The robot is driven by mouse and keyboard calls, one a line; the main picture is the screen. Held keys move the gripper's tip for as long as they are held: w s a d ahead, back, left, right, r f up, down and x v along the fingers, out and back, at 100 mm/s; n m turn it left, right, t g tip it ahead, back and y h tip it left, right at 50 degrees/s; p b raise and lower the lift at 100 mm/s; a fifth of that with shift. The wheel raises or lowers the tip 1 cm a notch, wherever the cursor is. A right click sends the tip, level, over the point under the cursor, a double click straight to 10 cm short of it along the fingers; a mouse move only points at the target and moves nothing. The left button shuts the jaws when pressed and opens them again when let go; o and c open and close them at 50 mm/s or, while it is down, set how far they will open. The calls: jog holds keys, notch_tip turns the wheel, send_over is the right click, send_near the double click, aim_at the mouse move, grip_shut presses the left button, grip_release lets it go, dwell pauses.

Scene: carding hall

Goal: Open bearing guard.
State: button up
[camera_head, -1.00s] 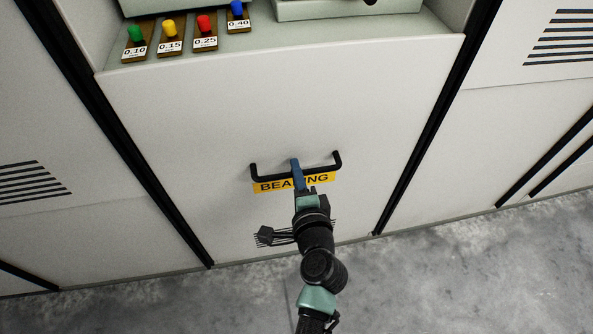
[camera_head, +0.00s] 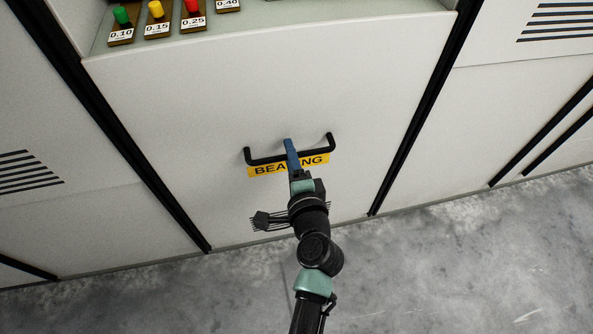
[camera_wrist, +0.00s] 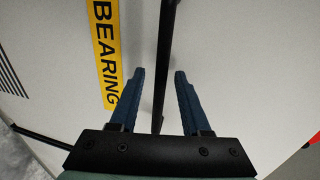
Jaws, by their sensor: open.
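The bearing guard (camera_head: 270,95) is a large white panel between two dark vertical strips in the head view. It carries a black bar handle (camera_head: 262,160) and, just below it, a yellow label (camera_head: 258,171) reading BEARING, partly covered by my gripper. My gripper (camera_head: 289,146) is at the middle of the handle. In the wrist view, the two blue fingers of my gripper (camera_wrist: 160,78) are apart, with the black handle bar (camera_wrist: 165,40) running between them. I see a gap on each side of the bar. The label (camera_wrist: 106,50) shows left of the fingers.
A ledge (camera_head: 300,32) above the panel holds tagged gauges with green (camera_head: 121,16), yellow (camera_head: 156,9) and red (camera_head: 192,7) knobs. Grey floor (camera_head: 430,260) lies clear in front. Vented panels (camera_head: 540,90) flank the guard.

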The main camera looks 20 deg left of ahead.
jog(key=p+v, duration=0.1)
jog(key=v, duration=1.1)
jog(key=shift+s+d+p, duration=0.15)
jog(key=shift+s+p, duration=0.1)
jog(key=shift+p, duration=0.15)
